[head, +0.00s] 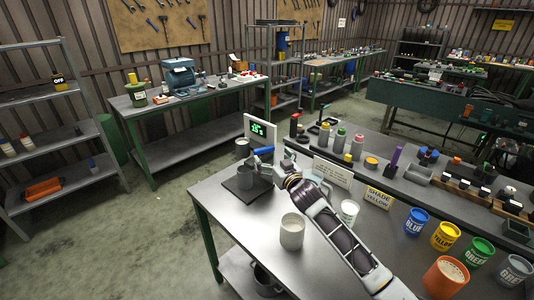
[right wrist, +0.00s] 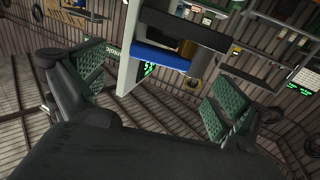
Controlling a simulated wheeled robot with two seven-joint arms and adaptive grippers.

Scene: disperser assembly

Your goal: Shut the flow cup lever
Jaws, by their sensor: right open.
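Contact with the lever cannot be told. My left gripper is not in view.
Paint pots including blue (head: 416,222) and an orange one (head: 445,277) line the right. A "shade yellow" sign (head: 379,197) stands on the table. Bottles are behind.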

